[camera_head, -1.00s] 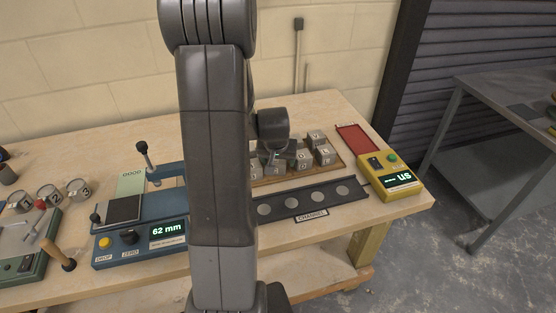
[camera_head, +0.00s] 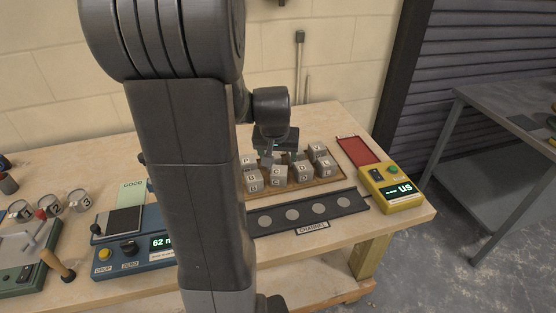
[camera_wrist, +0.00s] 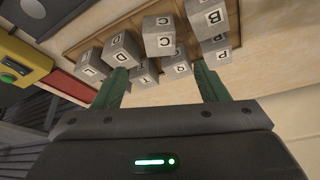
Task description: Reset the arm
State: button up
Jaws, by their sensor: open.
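My gripper (camera_head: 283,155) hangs over the wooden tray of lettered cubes, its body dark grey. In the wrist view its two green fingers (camera_wrist: 162,88) are spread apart with nothing held between them. Several grey cubes with letters stand in the tray (camera_head: 325,183). A cube marked C (camera_wrist: 159,36) and a cube marked D (camera_wrist: 122,50) show beyond the fingers in the wrist view. My arm hides part of the bench in the head view.
A black strip with round spots, labelled CHANNEL (camera_head: 312,228), lies in front of the tray. A yellow box reading US (camera_head: 392,188) and a red plate (camera_head: 358,150) are to the right. A blue gauge reading 62 (camera_head: 130,250) and numbered cylinders (camera_head: 50,204) are left.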

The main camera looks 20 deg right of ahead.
aim_at(279, 171)
jog(key=shift+s+r, duration=0.15)
jog(key=shift+r, duration=0.25)
jog(key=x, duration=1.2)
jog(key=shift+f, duration=0.3)
jog(key=shift+s+r, duration=0.1)
jog(key=shift+r, duration=0.1)
